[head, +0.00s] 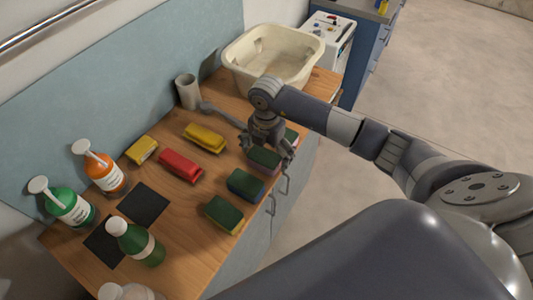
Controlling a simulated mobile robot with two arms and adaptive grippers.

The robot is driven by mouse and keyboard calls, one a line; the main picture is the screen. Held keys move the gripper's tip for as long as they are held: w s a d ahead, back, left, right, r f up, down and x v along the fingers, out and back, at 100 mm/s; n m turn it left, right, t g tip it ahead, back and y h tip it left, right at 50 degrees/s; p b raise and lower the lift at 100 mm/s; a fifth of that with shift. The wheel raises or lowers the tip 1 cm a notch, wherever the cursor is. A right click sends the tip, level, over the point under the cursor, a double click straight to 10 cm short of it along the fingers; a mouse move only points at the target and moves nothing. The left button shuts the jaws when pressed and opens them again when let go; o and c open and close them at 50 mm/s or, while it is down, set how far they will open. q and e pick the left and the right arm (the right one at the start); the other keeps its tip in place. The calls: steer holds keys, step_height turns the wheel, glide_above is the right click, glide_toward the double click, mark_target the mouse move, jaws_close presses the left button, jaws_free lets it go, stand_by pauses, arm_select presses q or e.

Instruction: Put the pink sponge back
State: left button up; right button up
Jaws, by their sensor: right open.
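A sponge with a dark green top and what looks like a pinkish side (262,160) lies on the wooden counter near its front edge. My right gripper (270,147) points down over it, fingers spread, and partly hides it. I cannot tell whether the fingers touch it. Another green-topped sponge (291,136) lies just behind the gripper, partly hidden. A blue sponge with a green top (245,186) and a yellow sponge with a green top (223,214) lie nearer in the same row. My left gripper is out of view.
Red (181,166) and yellow (205,138) packs or sponges lie behind the row, with another yellow one (141,150). Orange (101,170) and green (67,206) bottles stand left, beside dark mats (146,205). A cream basin (272,85) and a grey cup (188,91) are at the back.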

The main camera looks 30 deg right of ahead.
mark_target(266, 152)
steer(key=shift+r, duration=0.1)
step_height(266, 152, up, 12)
steer(key=b, duration=0.3)
stand_by(0.7)
